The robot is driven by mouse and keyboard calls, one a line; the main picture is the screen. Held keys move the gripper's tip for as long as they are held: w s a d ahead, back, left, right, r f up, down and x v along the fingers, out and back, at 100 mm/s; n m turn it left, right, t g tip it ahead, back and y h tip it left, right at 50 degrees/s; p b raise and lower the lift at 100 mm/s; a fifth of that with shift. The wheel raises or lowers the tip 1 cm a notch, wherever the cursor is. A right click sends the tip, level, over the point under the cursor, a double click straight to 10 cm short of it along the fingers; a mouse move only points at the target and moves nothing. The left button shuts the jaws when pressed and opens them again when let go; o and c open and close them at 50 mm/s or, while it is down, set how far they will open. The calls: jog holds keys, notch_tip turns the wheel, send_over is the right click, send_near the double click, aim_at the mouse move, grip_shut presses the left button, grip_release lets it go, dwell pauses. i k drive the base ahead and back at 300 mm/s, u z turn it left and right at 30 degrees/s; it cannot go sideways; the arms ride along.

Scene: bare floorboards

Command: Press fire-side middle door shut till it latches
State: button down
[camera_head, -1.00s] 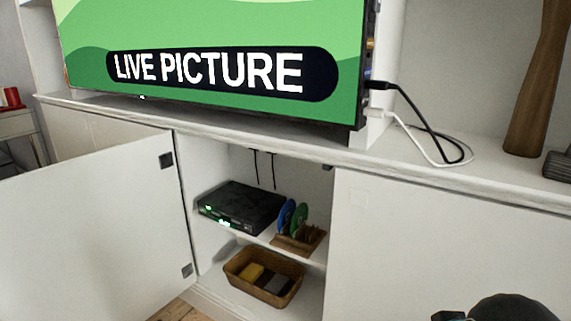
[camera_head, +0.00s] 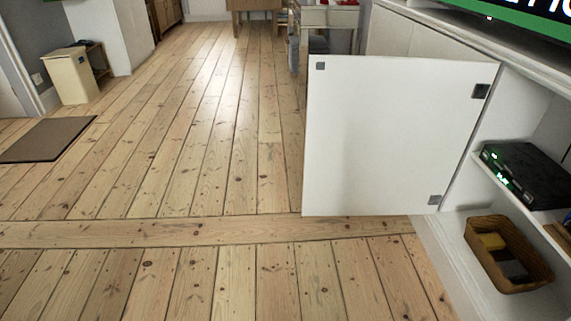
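A white cabinet door (camera_head: 395,140) stands wide open, hinged at its right edge to the low white cabinet (camera_head: 450,235). Its inner face is toward me, with dark hinge fittings at the right and a small dark catch piece at its upper left corner. The open bay shows a black box with green lights (camera_head: 525,172) on a shelf and a wicker basket (camera_head: 505,262) below it. My gripper is not in view. The frames do not show which side the fire is on.
Bare floorboards (camera_head: 215,130) lie clear to the left of the door and in front. A brown mat (camera_head: 45,140) and a cream bin (camera_head: 75,78) are at the far left. A white table (camera_head: 330,17) stands behind the door. A screen's edge (camera_head: 520,12) shows above the cabinet.

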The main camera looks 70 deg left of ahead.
aim_at(384, 136)
jog(key=k, duration=1)
jog(key=u, duration=1.9)
jog(key=i, duration=2.25)
jog(key=z, duration=0.1)
